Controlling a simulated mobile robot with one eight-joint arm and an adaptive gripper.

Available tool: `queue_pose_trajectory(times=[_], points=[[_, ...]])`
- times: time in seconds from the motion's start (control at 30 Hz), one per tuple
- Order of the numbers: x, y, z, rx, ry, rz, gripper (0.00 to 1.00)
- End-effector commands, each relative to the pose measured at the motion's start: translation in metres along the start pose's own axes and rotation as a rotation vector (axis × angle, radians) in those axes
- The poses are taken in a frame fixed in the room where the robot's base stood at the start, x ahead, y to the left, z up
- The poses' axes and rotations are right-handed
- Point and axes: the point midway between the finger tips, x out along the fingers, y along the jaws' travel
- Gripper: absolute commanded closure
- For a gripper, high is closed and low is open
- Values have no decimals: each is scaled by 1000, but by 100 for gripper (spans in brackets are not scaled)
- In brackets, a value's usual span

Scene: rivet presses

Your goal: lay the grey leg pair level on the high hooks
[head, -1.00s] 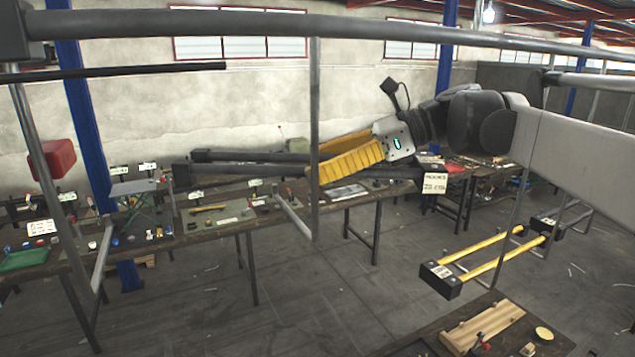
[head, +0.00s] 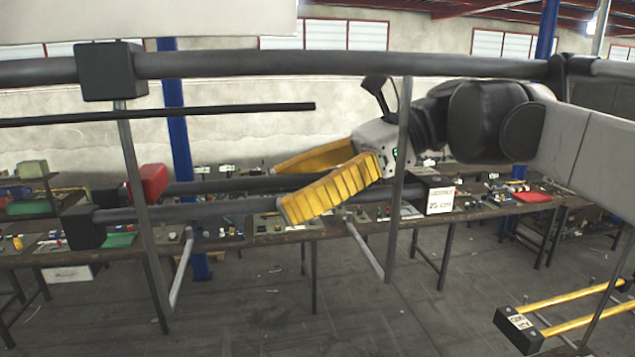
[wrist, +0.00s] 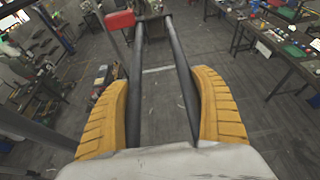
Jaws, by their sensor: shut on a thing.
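The grey leg pair (head: 235,210) is two dark grey bars with black end blocks, one labelled 25 cm. It hangs in the air, roughly level, with its left end a little lower in the head view. My gripper (head: 282,186) has its yellow fingers shut on the pair, one outside each bar. In the wrist view the bars (wrist: 181,85) run away between the fingers. Grey hooks hang from the overhead rail, a left one (head: 181,266) and a right one (head: 367,249). Their arms end close below the pair in the picture; I cannot tell whether they touch.
A thick dark rail (head: 340,65) crosses above, with a thinner black bar (head: 200,114) below it. Hook posts stand in front of the pair and my gripper. A yellow bar pair (head: 560,300) lies lower right. Cluttered workbenches (head: 290,236) stand behind; a red box (head: 148,184) shows left.

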Motion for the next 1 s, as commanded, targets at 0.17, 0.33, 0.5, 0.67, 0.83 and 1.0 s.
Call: queue_pose_trajectory(times=[0.17,0.33,0.5,0.67,0.83,1.0], points=[[3,3,2,-4,-1,9,64],[2,3,2,-4,-1,9,65],[1,2,2,-4,-3,8,65],[1,2,-4,-6,-5,8,65],[6,2,-16,-6,-5,8,65],[13,2,-31,-6,-5,8,65]])
